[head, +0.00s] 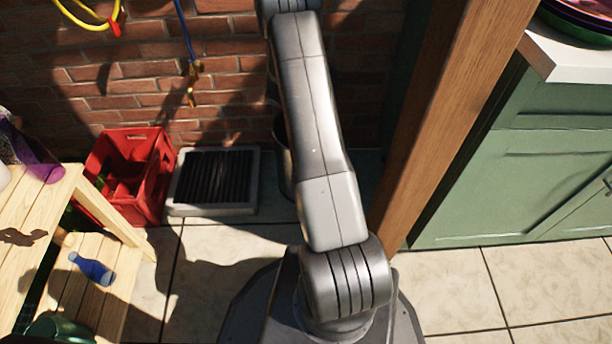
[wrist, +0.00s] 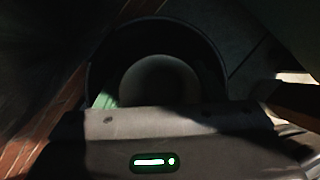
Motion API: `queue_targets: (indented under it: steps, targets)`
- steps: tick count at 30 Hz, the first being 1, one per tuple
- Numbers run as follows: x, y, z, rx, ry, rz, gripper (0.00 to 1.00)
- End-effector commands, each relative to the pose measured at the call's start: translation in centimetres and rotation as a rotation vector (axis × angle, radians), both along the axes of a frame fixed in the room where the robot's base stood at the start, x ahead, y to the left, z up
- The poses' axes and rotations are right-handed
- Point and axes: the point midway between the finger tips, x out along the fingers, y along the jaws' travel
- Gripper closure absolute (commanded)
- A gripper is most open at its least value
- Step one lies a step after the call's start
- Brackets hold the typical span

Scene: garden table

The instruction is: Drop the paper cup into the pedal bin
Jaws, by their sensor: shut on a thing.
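The paper cup (wrist: 160,82) shows in the wrist view as a dim, pale round shape just beyond my gripper (wrist: 160,118). My gripper is shut on it; the fingertips are hard to make out in the shadow. The round dark opening of the pedal bin (wrist: 108,50) surrounds the cup in this view, so the cup is over or inside the mouth; I cannot tell how deep. In the head view a strip of the bin's grey side (head: 284,165) shows behind my arm, by the brick wall. My arm hides the rest of it, and the gripper and cup are out of sight there.
A red crate (head: 128,170) and a grey box with a dark slatted top (head: 214,180) stand left of the bin. A wooden post (head: 450,110) rises to the right, before a green cabinet (head: 540,165). A slatted bench (head: 100,275) holds a blue bottle (head: 92,268).

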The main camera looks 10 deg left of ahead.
Motion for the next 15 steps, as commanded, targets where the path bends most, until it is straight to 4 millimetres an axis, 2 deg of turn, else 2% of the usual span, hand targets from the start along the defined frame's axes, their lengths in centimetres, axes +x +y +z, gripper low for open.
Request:
queue_targets:
  steps: [1,4,14,15]
  targets:
    - [0.00,-0.01,-1.06,0.000,0.000,0.000,0.58]
    - [0.00,-0.02,-1.64,0.000,0.000,0.000,0.58]
    - [0.00,-0.02,-1.70,0.000,0.000,-0.001,0.58]
    - [0.00,-0.02,-1.70,0.000,0.000,-0.001,0.29]
